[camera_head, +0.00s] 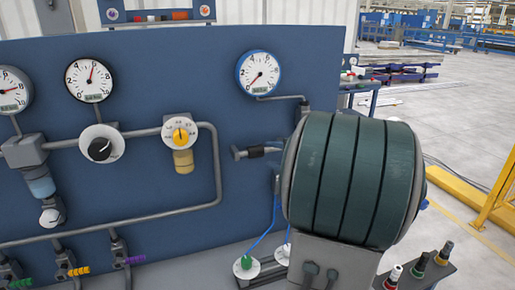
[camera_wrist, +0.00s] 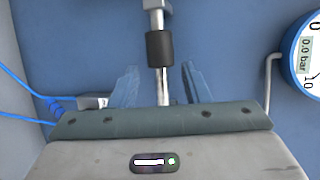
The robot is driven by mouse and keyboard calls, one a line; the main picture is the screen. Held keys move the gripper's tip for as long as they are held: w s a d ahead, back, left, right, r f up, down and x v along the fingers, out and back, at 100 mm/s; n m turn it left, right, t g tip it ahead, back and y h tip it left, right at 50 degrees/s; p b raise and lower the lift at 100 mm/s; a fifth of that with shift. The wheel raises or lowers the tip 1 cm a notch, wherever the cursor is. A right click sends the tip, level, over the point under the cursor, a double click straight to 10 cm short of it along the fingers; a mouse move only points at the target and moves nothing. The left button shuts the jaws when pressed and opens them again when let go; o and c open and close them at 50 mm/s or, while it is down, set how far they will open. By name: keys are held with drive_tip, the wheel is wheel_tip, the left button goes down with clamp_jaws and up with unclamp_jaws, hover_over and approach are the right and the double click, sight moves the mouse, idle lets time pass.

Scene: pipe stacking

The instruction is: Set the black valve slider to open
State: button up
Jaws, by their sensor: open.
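The black valve slider (camera_wrist: 160,48) is a black sleeve on a silver pipe in front of the blue panel. It also shows in the head view (camera_head: 258,151), just left of my arm's teal end. In the wrist view my gripper (camera_wrist: 158,70) is open, with one finger on each side of the silver pipe. The fingertips are at about the lower end of the sleeve in the picture. I cannot tell whether either finger touches the pipe. In the head view my arm hides the fingers and part of the pipe.
A round pressure gauge (camera_head: 258,73) is above the slider; it reads 0.0 bar in the wrist view (camera_wrist: 305,55). A yellow knob (camera_head: 181,136) and a black dial knob (camera_head: 101,149) are on the panel to the left. Blue hoses (camera_wrist: 30,102) run at the left.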

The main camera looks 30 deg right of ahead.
sight(262, 152)
drive_tip(key=p+x, duration=0.1)
drive_tip(key=x, duration=0.6)
